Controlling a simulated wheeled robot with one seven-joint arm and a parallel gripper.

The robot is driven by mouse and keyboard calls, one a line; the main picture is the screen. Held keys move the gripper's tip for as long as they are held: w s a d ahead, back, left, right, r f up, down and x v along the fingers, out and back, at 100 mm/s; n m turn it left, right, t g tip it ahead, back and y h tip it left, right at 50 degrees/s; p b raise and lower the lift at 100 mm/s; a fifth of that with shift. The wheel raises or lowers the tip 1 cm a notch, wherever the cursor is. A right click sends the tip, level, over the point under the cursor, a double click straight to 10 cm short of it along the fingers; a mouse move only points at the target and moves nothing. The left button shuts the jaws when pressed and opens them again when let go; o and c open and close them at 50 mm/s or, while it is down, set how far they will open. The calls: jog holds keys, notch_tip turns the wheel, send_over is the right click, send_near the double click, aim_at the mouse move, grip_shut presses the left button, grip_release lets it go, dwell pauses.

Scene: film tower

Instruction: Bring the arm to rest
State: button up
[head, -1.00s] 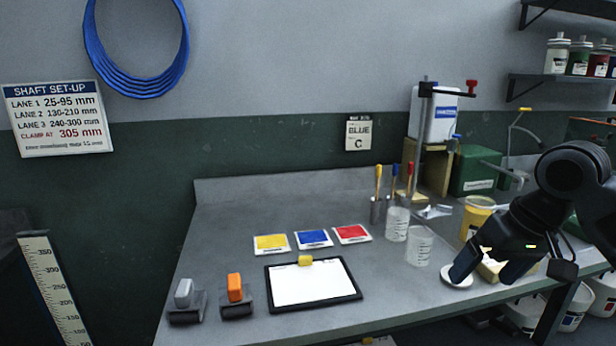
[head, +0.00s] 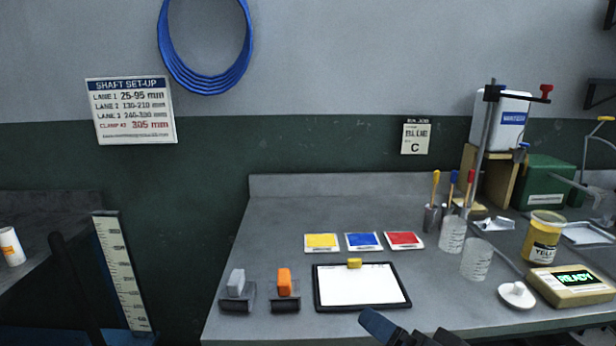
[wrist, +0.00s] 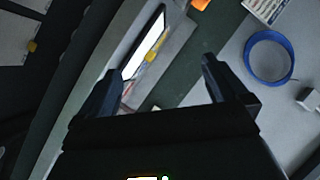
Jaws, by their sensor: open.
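My gripper (wrist: 160,66) is open, its two dark fingers spread apart with nothing held between them in the wrist view. In the head view only a dark blue-grey finger and part of the gripper (head: 400,334) show at the bottom edge, in front of the clipboard (head: 362,287). The rest of my arm is outside the head view. The clipboard, with white paper and a yellow clip, also shows tilted beyond the fingers in the wrist view (wrist: 143,50).
The bench (head: 300,216) holds yellow, blue and red cards, two clear cups, a yellow jar (head: 541,240), a white lid (head: 516,294) and a scale (head: 570,285) reading READY. Grey and orange-handled tools (head: 284,287) stand at front left. A ruler (head: 122,272) stands left of the bench.

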jog(key=s+d+f+m+t+h, duration=0.1)
jog(key=s+f+h, duration=0.25)
jog(key=s, duration=0.65)
jog(key=s+f+m+h, duration=0.15)
jog(key=s+f, duration=0.25)
jog(key=s, duration=0.6)
jog(key=s+d+r+n, duration=0.2)
jog(key=s+d+n, duration=0.1)
jog(key=s, duration=0.6)
jog(key=s+d+r+n+h, duration=0.1)
jog(key=s+d+r+n, duration=0.2)
jog(key=s, duration=0.6)
jog(key=shift+d+r+n+t, duration=0.2)
jog(key=shift+d+n+t, duration=0.2)
jog(key=shift+d+n, duration=0.25)
